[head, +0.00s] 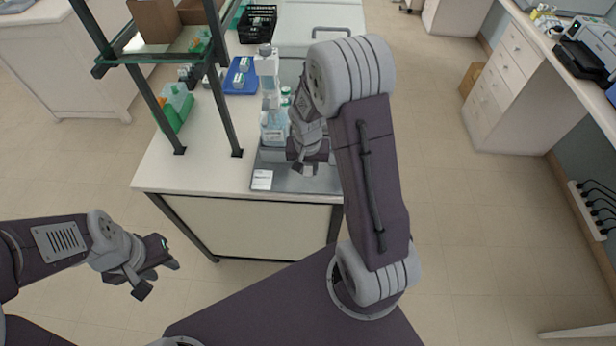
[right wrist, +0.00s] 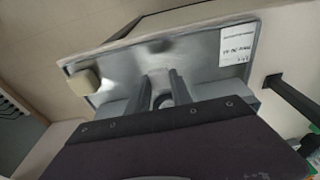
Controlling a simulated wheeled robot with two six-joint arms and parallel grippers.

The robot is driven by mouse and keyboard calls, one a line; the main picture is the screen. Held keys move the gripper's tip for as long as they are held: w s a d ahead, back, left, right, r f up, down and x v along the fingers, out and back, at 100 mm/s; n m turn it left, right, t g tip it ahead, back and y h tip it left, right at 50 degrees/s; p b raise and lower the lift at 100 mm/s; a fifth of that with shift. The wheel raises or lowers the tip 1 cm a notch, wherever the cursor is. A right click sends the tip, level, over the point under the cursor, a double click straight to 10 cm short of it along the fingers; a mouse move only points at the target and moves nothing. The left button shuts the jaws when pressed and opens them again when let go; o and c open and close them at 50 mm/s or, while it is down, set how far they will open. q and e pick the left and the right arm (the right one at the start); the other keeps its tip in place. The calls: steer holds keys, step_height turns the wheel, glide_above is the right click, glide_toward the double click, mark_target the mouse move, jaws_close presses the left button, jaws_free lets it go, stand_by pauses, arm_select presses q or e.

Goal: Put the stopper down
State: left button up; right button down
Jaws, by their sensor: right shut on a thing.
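My right gripper (right wrist: 160,88) is over the front of a grey metal tray (right wrist: 125,58) on the bench. Its two fingers stand a little apart and are shut on the stopper (right wrist: 162,101), which shows only as a small rounded grey shape, mostly hidden. I cannot tell whether it touches the tray. A cream block (right wrist: 85,82) sits on the tray near a corner, apart from the fingers. In the head view my right arm covers part of the tray, and a small pale shape (head: 308,171) shows by the fingertips. My left gripper (head: 158,276) is open and empty, off the bench.
A white label (head: 262,180) lies on the tray's front left. Bottles (head: 268,90) stand behind it, close to my right gripper. A shelf frame (head: 222,110), a green-based container (head: 175,108) and a blue tray (head: 240,77) are to the left. The bench's front left is clear.

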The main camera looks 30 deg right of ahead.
mark_target(309, 172)
steer(key=shift+d+f, duration=0.1)
steer(key=shift+f, duration=0.15)
step_height(309, 172, down, 3)
steer(key=shift+s+d+f, duration=0.1)
steer(key=shift+s, duration=0.05)
steer(key=shift+f, duration=0.25)
steer(key=shift+f+b, duration=0.2)
steer(key=shift+b, duration=0.15)
steer(key=c, duration=1.1)
jaws_free()
steer(key=shift+c, duration=0.2)
steer(key=shift+r, duration=0.15)
step_height(309, 172, up, 12)
steer(key=s+a+p, duration=0.1)
steer(key=s+a+f+n+y, duration=0.1)
steer(key=s+a+n, duration=0.5)
steer(key=s, duration=0.5)
steer(key=shift+s+a, duration=0.2)
steer(key=shift+a, duration=0.1)
